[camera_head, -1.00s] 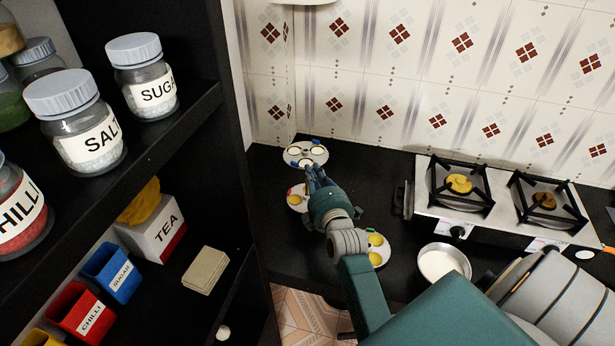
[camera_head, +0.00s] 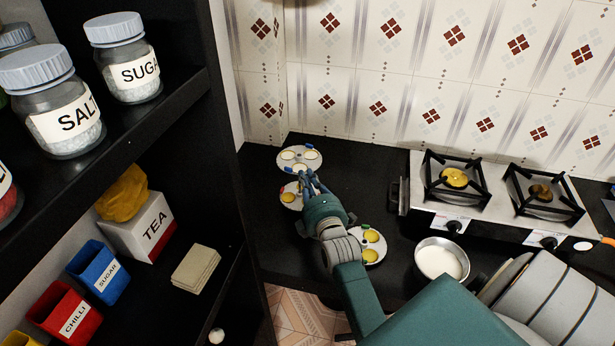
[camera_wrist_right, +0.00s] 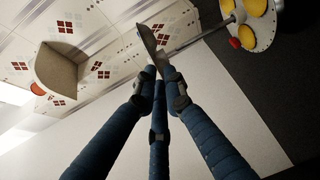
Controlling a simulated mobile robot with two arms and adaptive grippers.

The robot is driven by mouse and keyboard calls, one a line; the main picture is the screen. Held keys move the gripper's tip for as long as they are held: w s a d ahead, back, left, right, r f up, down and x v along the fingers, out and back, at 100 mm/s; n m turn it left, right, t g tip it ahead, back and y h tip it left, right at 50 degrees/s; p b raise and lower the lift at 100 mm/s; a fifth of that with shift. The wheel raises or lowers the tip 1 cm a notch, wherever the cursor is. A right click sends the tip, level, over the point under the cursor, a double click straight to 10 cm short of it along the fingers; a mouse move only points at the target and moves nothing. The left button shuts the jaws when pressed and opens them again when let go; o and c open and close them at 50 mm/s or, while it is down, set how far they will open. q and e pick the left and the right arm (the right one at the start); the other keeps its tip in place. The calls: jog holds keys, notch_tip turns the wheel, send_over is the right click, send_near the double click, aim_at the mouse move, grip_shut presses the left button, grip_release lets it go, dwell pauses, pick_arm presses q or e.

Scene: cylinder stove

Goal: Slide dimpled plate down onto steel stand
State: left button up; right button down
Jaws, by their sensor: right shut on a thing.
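My right gripper (camera_head: 305,173) is shut on the near edge of a dimpled plate (camera_head: 299,157) with pale dimples and blue tabs. In the right wrist view this plate (camera_wrist_right: 147,37) shows nearly edge-on at my fingertips (camera_wrist_right: 157,62). The steel stand's rod (camera_wrist_right: 203,37) rises from a lower dimpled plate with a red tab (camera_wrist_right: 262,38), which also shows in the head view (camera_head: 290,203). The held plate is above this lower plate, at the rod's top end. I cannot tell whether the rod passes through its hole. My left gripper is not in view.
Another dimpled plate (camera_head: 372,257) with yellow dimples lies on the black counter (camera_head: 375,180), near my right arm. A steel bowl (camera_head: 443,262) and a two-burner stove (camera_head: 482,212) are to the right. A shelf (camera_head: 165,107) with jars is at left; the tiled wall (camera_head: 375,60) is behind.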

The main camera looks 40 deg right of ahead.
jog(key=shift+f+b, duration=4)
jog(key=shift+f, duration=1.8)
jog(key=shift+f+b, duration=0.3)
jog(key=shift+f, duration=0.2)
jog(key=c, duration=1.8)
grip_release()
jog(key=v, duration=0.7)
jog(key=shift+s+a, duration=0.1)
jog(key=shift+s, duration=0.15)
